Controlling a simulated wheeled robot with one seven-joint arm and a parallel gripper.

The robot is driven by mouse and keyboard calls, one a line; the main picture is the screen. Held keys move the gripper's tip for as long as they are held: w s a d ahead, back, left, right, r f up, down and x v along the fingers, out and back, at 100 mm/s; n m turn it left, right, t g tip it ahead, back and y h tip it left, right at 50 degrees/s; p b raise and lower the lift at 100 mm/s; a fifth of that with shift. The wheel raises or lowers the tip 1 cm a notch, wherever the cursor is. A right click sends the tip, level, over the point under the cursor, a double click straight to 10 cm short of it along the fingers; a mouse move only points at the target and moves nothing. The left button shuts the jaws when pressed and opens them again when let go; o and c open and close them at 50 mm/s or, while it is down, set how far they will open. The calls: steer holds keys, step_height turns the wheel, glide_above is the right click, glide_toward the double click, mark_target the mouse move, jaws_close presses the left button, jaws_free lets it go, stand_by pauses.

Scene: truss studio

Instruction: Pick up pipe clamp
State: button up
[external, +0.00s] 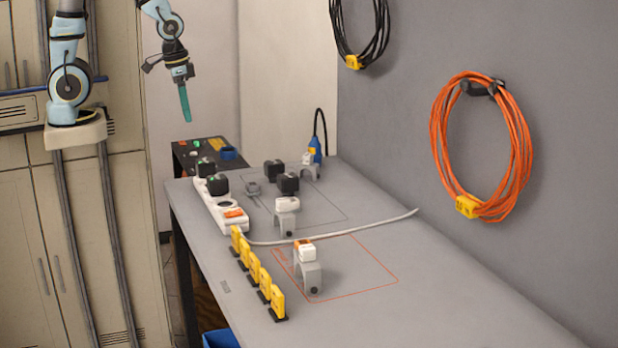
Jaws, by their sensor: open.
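Several grey arch-shaped pieces that look like pipe clamps stand on the grey table (440,300). The nearest clamp (308,277) stands in the orange outlined rectangle, with a white and orange block on its top. A second clamp (286,222) stands farther back near the white cable, also with a white top. A third clamp (309,171) is at the far end. I cannot tell which one the task names. My gripper (184,103) is high above the far left of the table, apart from all of them. Its teal fingers are open, seen nearly edge-on, and nothing shows between them.
A white power strip (222,215) with black plugs lies along the left edge. Yellow numbered markers (265,284) line the front left edge. A white cable (350,236) crosses the table. Black knobbed pieces (288,184) stand behind. Orange cable (436,130) hangs on the wall. The right foreground is clear.

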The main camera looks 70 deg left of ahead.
steer(key=w+d+f+t+h+b, duration=0.1)
steer(key=w+d+f+t+b, duration=0.25)
steer(key=d, duration=0.55)
steer(key=w+d+f+t+h+b, duration=0.1)
steer(key=w+d+f+b, duration=0.25)
steer(key=d+f, duration=0.45)
steer(key=t+y+b, duration=0.1)
steer(key=t+b, duration=0.4)
steer(key=t, duration=0.2)
glide_toward(277, 201)
steer(key=shift+n+t, duration=0.25)
steer(key=shift+n, duration=0.05)
steer(key=p+x, duration=0.1)
steer(key=x, duration=0.4)
steer(key=shift+w+a+f, duration=0.1)
steer(key=shift+w, duration=0.15)
steer(key=shift+f+p+x, duration=0.1)
steer(key=shift+p+x, duration=0.5)
steer(key=shift+x, duration=0.95)
steer(key=shift+f+p+x, duration=0.15)
steer(key=shift+p+x, duration=0.45)
steer(key=shift+x, duration=0.9)
steer(key=shift+s, duration=0.1)
steer(key=shift+c, duration=0.2)
jaws_close()
